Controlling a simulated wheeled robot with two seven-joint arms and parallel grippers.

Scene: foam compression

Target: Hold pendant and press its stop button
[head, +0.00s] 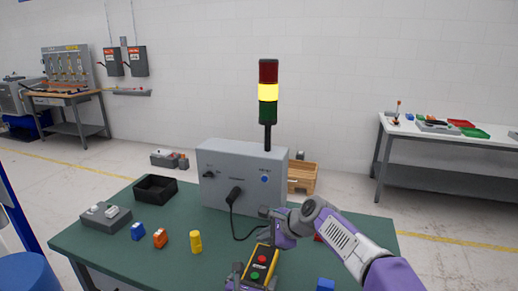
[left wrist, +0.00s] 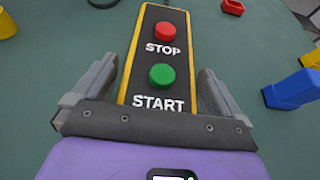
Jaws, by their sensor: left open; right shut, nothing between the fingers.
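The pendant (head: 256,267) is a black box with yellow edges on the green table, below the middle of the head view. In the left wrist view the pendant (left wrist: 149,87) shows a red STOP button (left wrist: 165,32) and a green START button (left wrist: 162,75). My left gripper (left wrist: 157,80) is open, with one finger on each side of the pendant's START end. In the head view my left gripper (head: 247,283) is at the lower edge, partly cut off. My right gripper (head: 274,228) is shut and empty, just beyond the red button and apart from it.
A grey control box (head: 240,175) with a cable and a lit yellow stack light (head: 268,92) stands behind. A black tray (head: 155,188), a grey button box (head: 104,216) and blue (head: 138,230), orange (head: 160,238) and yellow (head: 196,241) pieces are at left. A blue piece (head: 326,285) lies right.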

